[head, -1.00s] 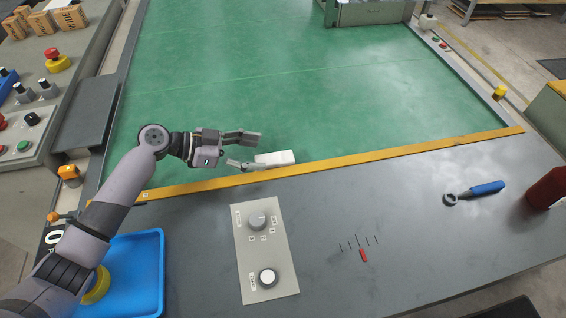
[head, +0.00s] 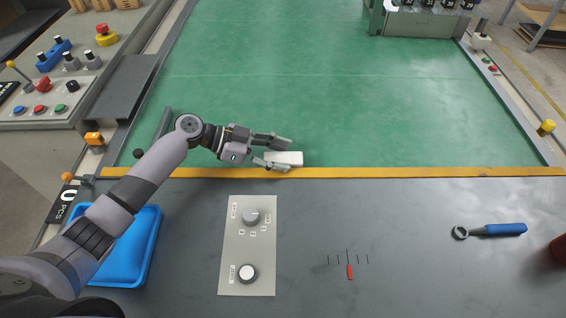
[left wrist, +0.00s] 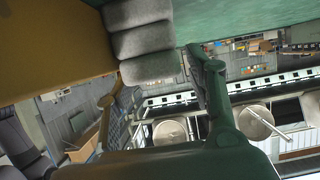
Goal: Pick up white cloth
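The white cloth (head: 291,158) is a small folded white bundle by the yellow strip at the far edge of the grey worktop. My left gripper (head: 283,154) reaches it from the left with its fingers spread, one on the far side and one on the near side of the cloth. In the left wrist view the cloth (left wrist: 145,42) shows as grey-white stacked folds ahead of the open fingers (left wrist: 160,80). I cannot tell whether a finger touches it. My right gripper is not in view.
A grey control panel (head: 248,270) with two knobs lies on the worktop (head: 400,215). A blue tray (head: 145,245) is partly behind my left arm. A blue-handled tool (head: 495,230) lies at right.

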